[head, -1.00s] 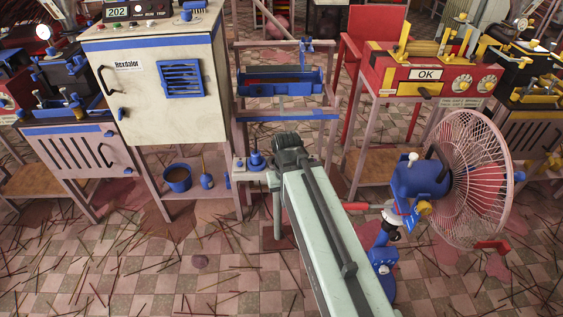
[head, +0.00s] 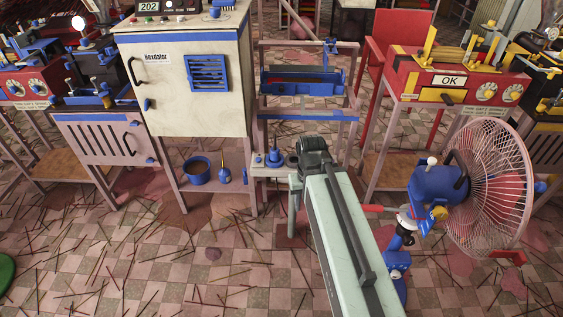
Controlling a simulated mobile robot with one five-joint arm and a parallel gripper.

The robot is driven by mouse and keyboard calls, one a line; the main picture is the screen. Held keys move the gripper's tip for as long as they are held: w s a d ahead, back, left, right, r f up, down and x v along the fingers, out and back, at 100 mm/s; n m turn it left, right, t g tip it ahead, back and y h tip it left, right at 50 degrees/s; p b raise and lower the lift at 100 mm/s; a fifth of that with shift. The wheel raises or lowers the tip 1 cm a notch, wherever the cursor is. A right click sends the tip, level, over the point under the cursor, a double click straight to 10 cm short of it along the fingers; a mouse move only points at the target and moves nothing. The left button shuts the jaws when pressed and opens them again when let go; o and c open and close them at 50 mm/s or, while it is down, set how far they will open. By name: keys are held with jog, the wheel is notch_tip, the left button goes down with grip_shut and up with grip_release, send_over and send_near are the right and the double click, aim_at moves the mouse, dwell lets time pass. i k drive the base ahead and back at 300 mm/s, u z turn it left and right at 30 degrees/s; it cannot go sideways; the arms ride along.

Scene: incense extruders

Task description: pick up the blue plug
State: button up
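A small blue piece (head: 274,158), which looks like the blue plug, stands upright on a low pale shelf (head: 262,172) between the white cabinet and my arm. It has a wide base and a narrower top. My pale green arm reaches up from the bottom, and its dark joint is just right of the blue piece, beside a dark round part (head: 292,160) on the same shelf. I cannot make out my gripper; the end of my arm does not show clearly.
The white cabinet (head: 185,90) stands left, with a blue pot (head: 196,170) on its lower shelf. A pink-caged fan (head: 488,190) with a blue motor stands right of my arm. A red machine (head: 460,75) is behind it. Thin sticks litter the checkered floor, which is otherwise open at front left.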

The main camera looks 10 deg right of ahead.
aim_at(274, 157)
jog(key=k, duration=0.5)
jog(key=u, duration=0.6)
jog(key=i, duration=1.25)
jog(key=u, duration=0.85)
jog(key=k, duration=0.75)
jog(key=u, duration=0.1)
jog(key=i, duration=0.95)
jog(key=z, duration=0.05)
